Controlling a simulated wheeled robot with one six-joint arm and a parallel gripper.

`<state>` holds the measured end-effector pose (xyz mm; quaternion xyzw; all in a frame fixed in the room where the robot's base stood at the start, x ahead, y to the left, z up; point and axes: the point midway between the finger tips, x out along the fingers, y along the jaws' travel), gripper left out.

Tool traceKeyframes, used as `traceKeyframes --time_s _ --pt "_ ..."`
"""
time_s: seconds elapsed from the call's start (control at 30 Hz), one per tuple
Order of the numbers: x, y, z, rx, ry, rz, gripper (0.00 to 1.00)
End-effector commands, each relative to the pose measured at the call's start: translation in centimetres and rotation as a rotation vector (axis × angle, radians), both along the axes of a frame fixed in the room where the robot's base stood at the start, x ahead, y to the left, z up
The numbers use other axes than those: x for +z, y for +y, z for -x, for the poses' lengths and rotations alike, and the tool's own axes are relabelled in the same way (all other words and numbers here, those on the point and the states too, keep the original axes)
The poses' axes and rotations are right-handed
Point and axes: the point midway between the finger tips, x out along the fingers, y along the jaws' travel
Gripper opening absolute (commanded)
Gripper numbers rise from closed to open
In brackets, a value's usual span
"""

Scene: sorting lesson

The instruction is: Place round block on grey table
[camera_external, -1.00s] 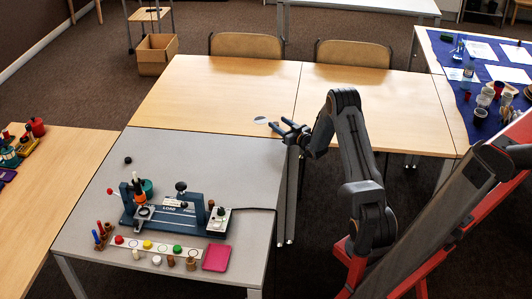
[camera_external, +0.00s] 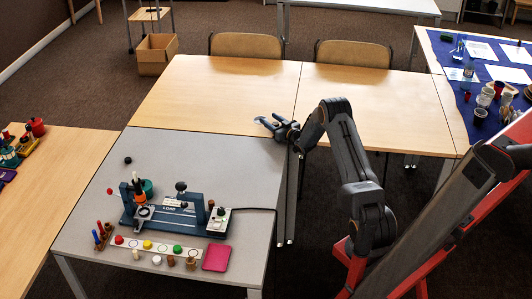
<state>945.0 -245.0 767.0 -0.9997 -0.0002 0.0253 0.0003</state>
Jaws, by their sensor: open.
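The grey table (camera_external: 185,150) stands at the front left and holds a blue device and several small coloured pieces. My gripper (camera_external: 263,121) is open over the front edge of the wooden table, just beyond the grey table's far right corner. A pale, flat, round thing shows at the fingertips, partly covered by them; I cannot tell whether it is the round block or whether the fingers touch it. A small black ball (camera_external: 128,160) lies on the grey table's left part.
The blue device (camera_external: 165,212) stands mid-table, with a row of coloured knobs on a white strip (camera_external: 150,246) and a pink pad (camera_external: 216,257) in front. The grey table's far part is clear. The wooden table (camera_external: 220,95) is mostly bare.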

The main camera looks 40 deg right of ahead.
Motion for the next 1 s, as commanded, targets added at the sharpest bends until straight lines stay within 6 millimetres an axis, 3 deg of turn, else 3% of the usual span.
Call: traceKeyframes --time_s 0.07,0.3,0.4,0.67,1.0 --pt "0.0 0.0 0.0 0.000 0.000 0.000 0.48" --pt "0.0 0.0 0.0 0.000 0.000 0.000 0.09" --pt "0.1 0.0 0.0 0.000 -0.001 0.001 0.01" --pt "0.8 0.0 0.0 0.000 -0.003 0.001 0.01" --pt "6.9 0.0 0.0 0.000 -0.004 0.002 0.01"
